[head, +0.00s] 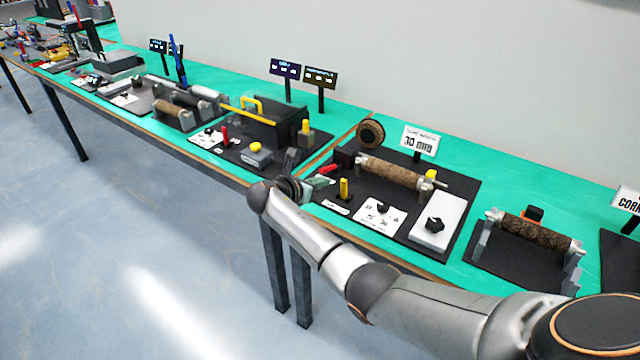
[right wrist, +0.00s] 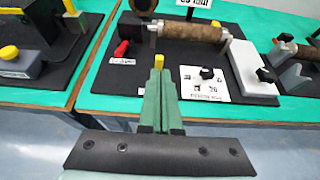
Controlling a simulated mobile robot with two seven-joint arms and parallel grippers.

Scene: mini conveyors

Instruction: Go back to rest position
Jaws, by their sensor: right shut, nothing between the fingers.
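My right gripper (head: 318,183) is at the front edge of the green bench (head: 468,262), beside a black board (head: 395,238) with a roller. In the right wrist view my right gripper (right wrist: 159,88) has its two green fingers together with nothing between them. The fingers point toward the board and its white card (right wrist: 200,84). Whether they touch anything there I cannot tell. My right arm reaches in from the lower right of the head view. My left gripper is in neither view.
On the board are a brown roller (head: 393,171), a red lever (head: 327,169), a yellow peg (head: 344,188) and a white box with a black knob (head: 437,222). A second roller stand (head: 530,234) is to the right. The floor (head: 130,240) in front is clear.

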